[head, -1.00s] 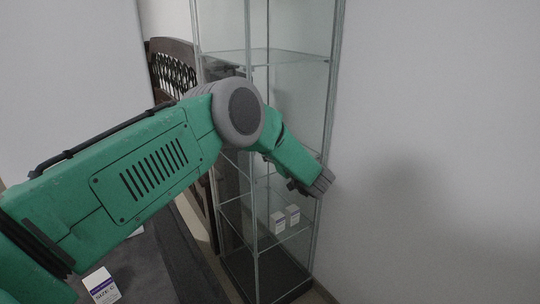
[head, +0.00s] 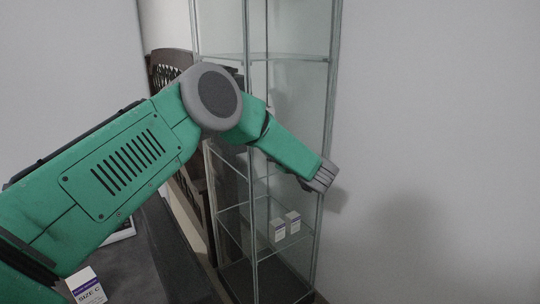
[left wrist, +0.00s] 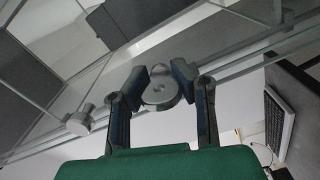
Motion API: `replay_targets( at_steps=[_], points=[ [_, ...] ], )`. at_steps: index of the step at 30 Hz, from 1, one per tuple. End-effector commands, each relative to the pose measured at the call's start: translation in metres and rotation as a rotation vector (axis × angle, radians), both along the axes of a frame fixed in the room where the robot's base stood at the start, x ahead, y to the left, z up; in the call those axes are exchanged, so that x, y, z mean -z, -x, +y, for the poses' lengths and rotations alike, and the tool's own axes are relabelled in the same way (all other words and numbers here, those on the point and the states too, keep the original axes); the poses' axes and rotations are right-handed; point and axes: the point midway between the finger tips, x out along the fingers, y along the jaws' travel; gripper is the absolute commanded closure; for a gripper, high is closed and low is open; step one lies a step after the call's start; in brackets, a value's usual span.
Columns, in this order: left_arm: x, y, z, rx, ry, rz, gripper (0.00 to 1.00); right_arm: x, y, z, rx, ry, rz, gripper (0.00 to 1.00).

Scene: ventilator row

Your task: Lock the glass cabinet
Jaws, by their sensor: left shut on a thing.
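The glass cabinet (head: 330,100), with a thin metal frame and glass shelves, stands in the middle of the head view. My left arm reaches across its front, and the wrist end is by its right-hand frame post. In the left wrist view my left gripper (left wrist: 161,83) has its two fingers on either side of a round grey knob (left wrist: 162,91) at the cabinet's metal frame, shut on it. A second grey knob (left wrist: 78,124) sits to the left, apart from the fingers. The fingertips are hidden in the head view. My right gripper is not in view.
Two small white boxes (head: 285,227) stand on a lower cabinet shelf. A white box marked SIZE C (head: 87,287) is on a dark surface at lower left. A dark wooden chair back (head: 170,68) is behind the cabinet's left. A bare wall is at right.

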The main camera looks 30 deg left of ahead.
Motion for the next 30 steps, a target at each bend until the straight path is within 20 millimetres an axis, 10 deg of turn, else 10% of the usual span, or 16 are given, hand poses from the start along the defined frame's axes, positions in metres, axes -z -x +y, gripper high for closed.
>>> replay_targets(
  at_steps=[30],
  points=[
    [0.009, 0.002, -0.002, 0.000, 0.129, -0.278, 1.00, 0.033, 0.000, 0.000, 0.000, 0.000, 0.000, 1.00]
  ],
)
